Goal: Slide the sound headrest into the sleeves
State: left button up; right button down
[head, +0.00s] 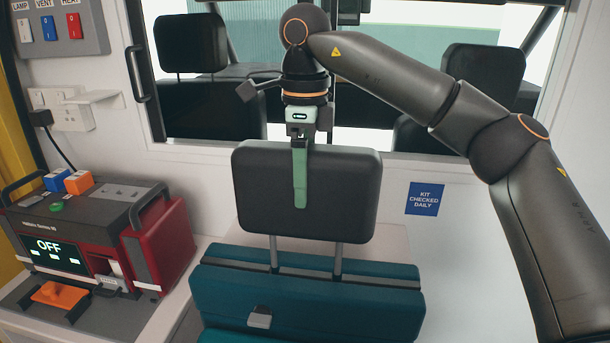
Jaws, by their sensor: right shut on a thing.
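A black headrest (343,187) stands upright above a teal seat back (305,310) in the middle of the head view. Its two grey metal posts (337,260) reach down to the top of the seat back. The post tips are hidden there, and I cannot tell how deep they sit in the sleeves. My right gripper (300,170) comes down from above and is shut on the headrest, with one green finger lying flat down its front face. The other finger is hidden behind it. My left gripper is not in view.
A red and grey device (95,235) with a screen reading OFF stands on the left counter. A switch panel (55,27) and sockets are on the left wall. Behind is a window to the front seats. A blue sign (424,198) hangs on the wall at right.

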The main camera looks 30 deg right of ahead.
aim_at(305, 226)
jog(key=shift+r+p, duration=0.1)
jog(key=shift+p, duration=0.55)
dwell(1.1)
jog(key=shift+f+b, duration=2.95)
jog(key=shift+f, duration=1.9)
grip_release()
notch_tip(305, 226, up, 13)
jog(key=p, duration=0.3)
jog(key=shift+f, duration=0.2)
